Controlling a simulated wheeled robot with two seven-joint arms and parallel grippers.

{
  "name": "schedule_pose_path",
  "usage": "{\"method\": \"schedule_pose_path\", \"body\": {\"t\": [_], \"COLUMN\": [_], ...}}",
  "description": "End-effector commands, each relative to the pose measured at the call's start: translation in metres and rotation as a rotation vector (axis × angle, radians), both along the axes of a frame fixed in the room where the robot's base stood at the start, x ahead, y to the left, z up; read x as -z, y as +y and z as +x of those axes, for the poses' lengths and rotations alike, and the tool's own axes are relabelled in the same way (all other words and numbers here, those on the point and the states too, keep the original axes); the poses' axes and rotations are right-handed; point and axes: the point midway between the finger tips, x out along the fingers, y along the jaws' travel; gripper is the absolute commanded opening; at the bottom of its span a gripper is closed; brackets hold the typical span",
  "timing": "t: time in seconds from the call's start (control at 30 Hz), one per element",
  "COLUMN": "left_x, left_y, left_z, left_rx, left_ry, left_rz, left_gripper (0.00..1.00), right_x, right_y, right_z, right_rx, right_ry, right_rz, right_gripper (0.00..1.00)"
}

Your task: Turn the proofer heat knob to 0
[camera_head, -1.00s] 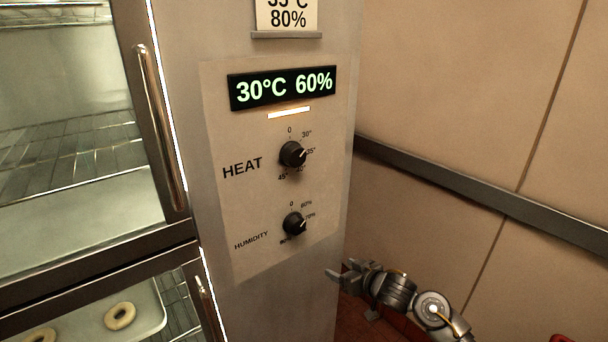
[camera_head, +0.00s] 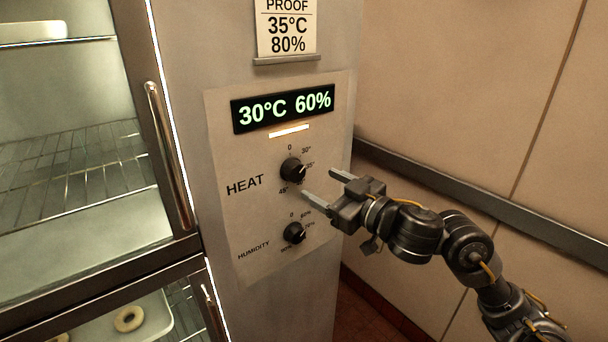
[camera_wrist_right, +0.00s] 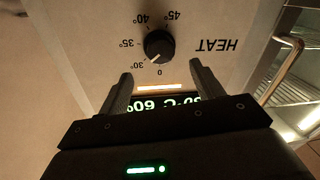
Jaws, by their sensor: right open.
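The black heat knob (camera_head: 292,171) is on the proofer's control panel beside the word HEAT. It also shows upside down in the right wrist view (camera_wrist_right: 159,46), where its white mark points towards 30°. The display (camera_head: 284,108) reads 30°C 60%. My right gripper (camera_head: 320,186) is open and empty, its two fingers pointing at the panel to the right of and slightly below the heat knob. In the right wrist view, the knob appears beyond and between the fingertips, apart from them. My left gripper is not in view.
The humidity knob (camera_head: 294,233) is below the heat knob. A card (camera_head: 287,30) reading PROOF 35°C 80% hangs above the display. A door handle (camera_head: 168,155) and glass door are at left. A wall rail (camera_head: 470,206) runs along the right.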

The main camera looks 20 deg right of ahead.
Motion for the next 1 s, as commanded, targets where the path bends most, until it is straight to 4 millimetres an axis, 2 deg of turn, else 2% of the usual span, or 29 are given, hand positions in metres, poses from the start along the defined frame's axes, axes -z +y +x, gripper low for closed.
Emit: {"method": "schedule_pose_path", "body": {"t": [0.1, 0.33, 0.5, 0.77, 0.83, 1.0], "left_x": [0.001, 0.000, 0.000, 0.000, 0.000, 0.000], "left_y": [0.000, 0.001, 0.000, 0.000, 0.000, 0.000], "left_z": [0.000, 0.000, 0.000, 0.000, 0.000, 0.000], "left_rx": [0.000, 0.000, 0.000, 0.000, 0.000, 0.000], "left_ry": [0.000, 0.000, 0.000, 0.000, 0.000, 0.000], "left_rz": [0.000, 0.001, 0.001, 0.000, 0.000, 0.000], "left_gripper": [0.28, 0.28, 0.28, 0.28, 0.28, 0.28], "right_x": [0.000, 0.000, 0.000, 0.000, 0.000, 0.000], "right_y": [0.012, 0.027, 0.032, 0.032, 0.032, 0.032], "right_z": [0.021, 0.051, 0.061, 0.062, 0.062, 0.062], "right_rx": [-0.001, 0.000, 0.000, 0.000, 0.001, 0.001], "right_ry": [0.002, 0.002, 0.001, 0.000, -0.001, 0.000], "right_rz": [0.005, 0.002, 0.000, -0.001, -0.001, -0.001], "right_gripper": [0.66, 0.66, 0.66, 0.66, 0.61, 0.39]}}
